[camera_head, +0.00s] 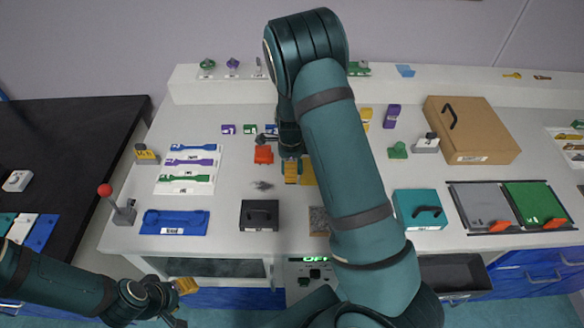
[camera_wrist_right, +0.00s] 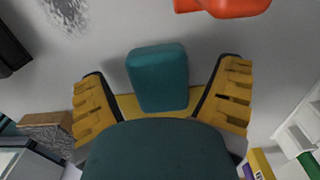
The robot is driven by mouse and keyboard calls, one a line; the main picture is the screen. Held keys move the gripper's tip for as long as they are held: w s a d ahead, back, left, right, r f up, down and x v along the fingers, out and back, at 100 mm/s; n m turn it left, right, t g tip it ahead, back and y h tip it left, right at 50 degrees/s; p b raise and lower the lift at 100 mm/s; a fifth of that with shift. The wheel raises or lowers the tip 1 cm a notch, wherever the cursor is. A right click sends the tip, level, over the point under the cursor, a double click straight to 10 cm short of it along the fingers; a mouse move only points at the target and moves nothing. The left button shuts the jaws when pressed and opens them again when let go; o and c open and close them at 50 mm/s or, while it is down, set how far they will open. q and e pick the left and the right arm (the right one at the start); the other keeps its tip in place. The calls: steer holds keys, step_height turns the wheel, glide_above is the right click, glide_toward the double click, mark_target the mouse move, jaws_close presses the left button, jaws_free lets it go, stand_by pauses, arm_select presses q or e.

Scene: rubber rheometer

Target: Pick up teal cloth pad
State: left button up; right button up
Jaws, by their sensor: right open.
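The teal cloth pad (camera_wrist_right: 158,78) shows as a small rounded block in the right wrist view. It lies on a yellow base (camera_wrist_right: 128,104) on the bench, between the fingers of my open right gripper (camera_wrist_right: 162,97), with a gap on each side. In the head view my right gripper (camera_head: 291,172) points down at mid-bench, and I cannot make out the pad there behind it. My left gripper (camera_head: 180,298) is low at the left in front of the bench, away from the pad; its jaw opening is unclear.
An orange object (camera_head: 263,154) and a grey smudge (camera_head: 262,185) are left of my right gripper. A black box (camera_head: 260,215) and a teal box (camera_head: 420,208) stand near the front. A brown case (camera_head: 468,130) is at the right. The bench is clear around the smudge.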

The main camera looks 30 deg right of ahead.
steer(key=shift+r, duration=0.1)
steer(key=shift+c, duration=0.3)
steer(key=c, duration=1)
step_height(320, 180, up, 10)
steer(key=shift+p, duration=0.95)
steer(key=o, duration=0.4)
steer(key=c, duration=0.5)
